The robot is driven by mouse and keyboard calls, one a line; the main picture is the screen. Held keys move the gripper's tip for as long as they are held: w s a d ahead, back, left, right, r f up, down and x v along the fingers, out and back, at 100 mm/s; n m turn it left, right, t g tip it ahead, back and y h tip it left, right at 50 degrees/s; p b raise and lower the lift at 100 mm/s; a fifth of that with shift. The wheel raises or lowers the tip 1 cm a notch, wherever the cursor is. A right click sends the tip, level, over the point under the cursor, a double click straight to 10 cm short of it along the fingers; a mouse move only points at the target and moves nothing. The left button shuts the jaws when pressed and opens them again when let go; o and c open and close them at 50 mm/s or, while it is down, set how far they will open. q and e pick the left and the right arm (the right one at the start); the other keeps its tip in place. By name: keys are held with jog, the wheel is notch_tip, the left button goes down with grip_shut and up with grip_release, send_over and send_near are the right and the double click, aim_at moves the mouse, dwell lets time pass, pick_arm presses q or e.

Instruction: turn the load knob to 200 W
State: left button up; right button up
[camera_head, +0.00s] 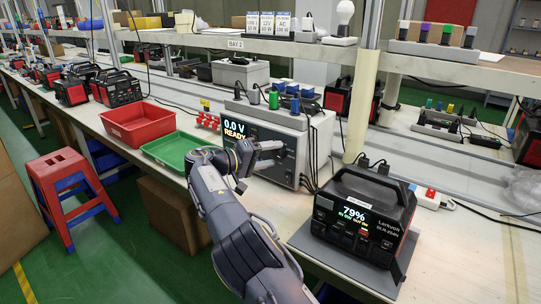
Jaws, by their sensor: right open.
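The grey tester (312,130) stands on the bench in the middle of the head view. Its front display (236,130) reads "0.0 V READY". My right gripper (275,154) is in front of the tester's dark front panel, to the right of and below the display. Its jaws are open, with nothing visible between them. The load knob cannot be made out; the gripper covers part of the panel. Whether the fingers touch the panel cannot be told. My left gripper is out of view.
A black power station (360,222) showing 79% stands right of the tester on a grey mat. A green tray (165,148) and a red tray (138,124) are on the left. Cables hang by the tester's right side. A shelf runs above the bench.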

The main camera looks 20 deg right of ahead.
jog(key=p+v, duration=0.1)
jog(key=v, duration=0.6)
jog(key=shift+a, duration=0.25)
